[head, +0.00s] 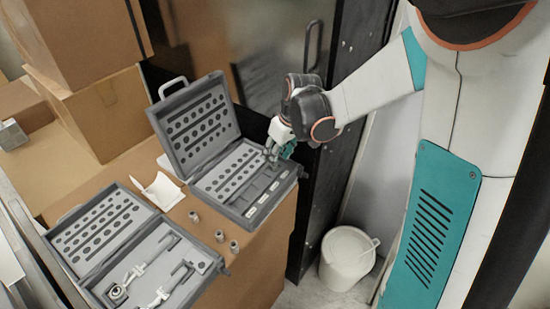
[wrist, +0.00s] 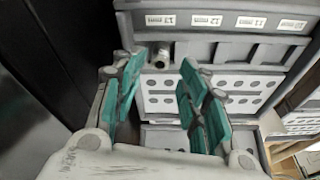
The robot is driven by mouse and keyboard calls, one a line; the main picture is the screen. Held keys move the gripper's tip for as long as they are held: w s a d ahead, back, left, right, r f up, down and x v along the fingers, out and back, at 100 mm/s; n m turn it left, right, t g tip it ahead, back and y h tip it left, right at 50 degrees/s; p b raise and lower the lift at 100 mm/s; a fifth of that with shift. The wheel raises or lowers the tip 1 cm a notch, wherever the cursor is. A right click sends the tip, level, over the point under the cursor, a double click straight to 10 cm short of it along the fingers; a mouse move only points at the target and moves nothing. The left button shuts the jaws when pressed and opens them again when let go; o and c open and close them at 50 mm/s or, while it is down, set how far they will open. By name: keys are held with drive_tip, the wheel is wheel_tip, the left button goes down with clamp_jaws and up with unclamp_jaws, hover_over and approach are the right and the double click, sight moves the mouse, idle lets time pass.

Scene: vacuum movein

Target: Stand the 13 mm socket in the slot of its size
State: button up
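The open grey socket case (head: 225,194) lies on a cardboard box, and my gripper (head: 276,150) is over its right part. In the wrist view, a row of label plates runs along the case edge (wrist: 225,8), with the 13 plate (wrist: 160,20) at the left end. A small grey metal socket (wrist: 160,56) is in the compartment by that plate. It looks upright, but its base is hidden. My gripper (wrist: 163,61) is open, with its teal fingertips on either side of this socket and visible gaps between.
Several more compartments (wrist: 236,53) by the other plates look empty. Three loose sockets (head: 220,236) stand on the cardboard box between the cases. A second open case (head: 98,235) holds tools at front left. A white crumpled paper (head: 160,191) lies behind. A dark panel (head: 325,130) is close right.

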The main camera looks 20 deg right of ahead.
drive_tip(key=p+v, duration=0.1)
drive_tip(key=v, duration=0.8)
drive_tip(key=s+a+r+m+t, duration=0.1)
drive_tip(key=s+r+m+t, duration=0.1)
drive_tip(key=s, duration=0.7)
drive_tip(key=s+a+r+m+t+h, duration=0.1)
drive_tip(key=s+r, duration=0.3)
drive_tip(key=s, duration=0.6)
drive_tip(key=shift+s+m+t+h, duration=0.3)
drive_tip(key=shift+m+t, duration=0.4)
drive_tip(key=shift+m, duration=0.1)
drive_tip(key=shift+a, duration=0.1)
